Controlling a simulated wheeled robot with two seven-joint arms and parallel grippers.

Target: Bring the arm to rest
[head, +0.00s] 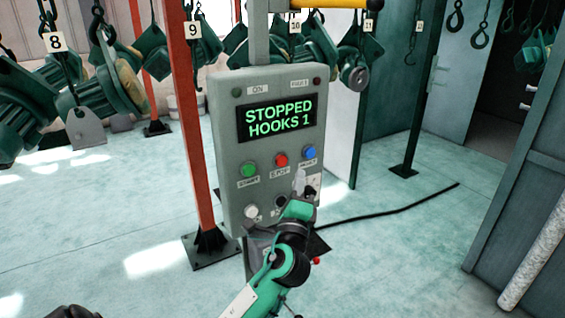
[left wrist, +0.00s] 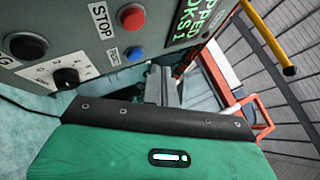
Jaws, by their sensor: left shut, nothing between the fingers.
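The grey control panel (head: 230,150) stands upright in the middle of the head view. Its screen (head: 278,118) reads "STOPPED HOOKS 1" in green. Below the screen are a green start button (head: 249,169), a red stop button (head: 281,160) and a blue button (head: 309,152). My left gripper (head: 299,178) is in front of the panel's lower right part, shut and empty, and hides part of it. In the left wrist view its grey fingers (left wrist: 161,86) are together beside the panel face; I cannot tell whether they touch it. My right gripper is not in view.
Green hoist parts (head: 110,85) hang from hooks with number tags behind the panel. An orange-red post (head: 197,130) stands just left of it. A black cable (head: 400,207) runs over the floor to the right. Grey cabinets stand at the right edge. The floor at left is mostly clear.

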